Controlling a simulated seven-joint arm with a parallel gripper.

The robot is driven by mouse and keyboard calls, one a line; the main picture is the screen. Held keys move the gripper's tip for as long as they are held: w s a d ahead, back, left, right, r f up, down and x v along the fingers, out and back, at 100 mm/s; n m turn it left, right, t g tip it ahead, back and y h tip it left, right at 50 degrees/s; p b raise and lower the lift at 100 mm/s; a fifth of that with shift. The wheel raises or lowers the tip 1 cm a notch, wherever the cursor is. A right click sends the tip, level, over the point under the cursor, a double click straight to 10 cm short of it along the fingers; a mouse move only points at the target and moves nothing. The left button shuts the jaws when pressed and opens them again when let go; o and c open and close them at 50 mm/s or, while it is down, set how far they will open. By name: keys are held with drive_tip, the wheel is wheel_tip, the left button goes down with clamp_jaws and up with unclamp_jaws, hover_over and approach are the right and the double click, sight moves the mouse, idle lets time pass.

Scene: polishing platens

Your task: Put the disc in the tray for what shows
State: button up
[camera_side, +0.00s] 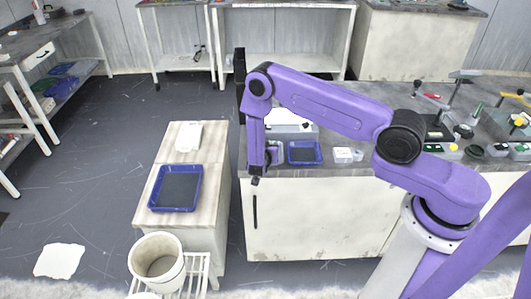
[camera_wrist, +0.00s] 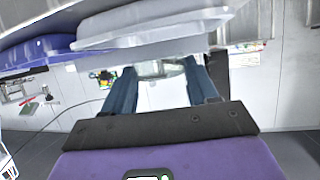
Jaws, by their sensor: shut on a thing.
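My gripper (camera_side: 256,181) hangs at the end of the purple arm, by the front left edge of the bench. In the wrist view its two dark blue fingers (camera_wrist: 162,75) are shut on a pale grey-green piece, the disc (camera_wrist: 160,68), of which only a part shows. In the side view the disc cannot be made out. A small blue tray (camera_side: 304,161) stands on the bench, right of the gripper. A pale tray (camera_side: 293,128) stands behind it. A larger blue tray (camera_side: 175,208) stands on the low cabinet to the left. The wrist view shows a blue tray (camera_wrist: 35,52) and a pale tray (camera_wrist: 150,25) close by.
A white bucket (camera_side: 157,258) stands on a slatted rack at the front left. Small white blocks (camera_side: 343,155) lie right of the small blue tray. Clamps and coloured parts crowd the bench's right end. Floor shows between the low cabinet and the bench.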

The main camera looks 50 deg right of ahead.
drive_tip(key=shift+w+f, duration=0.2)
drive_tip(key=shift+f, duration=1.5)
drive_tip(key=shift+f, duration=0.15)
drive_tip(key=o, duration=0.9)
drive_tip(key=shift+o, duration=0.2)
drive_tip(key=shift+r, duration=0.2)
drive_tip(key=v, duration=1.2)
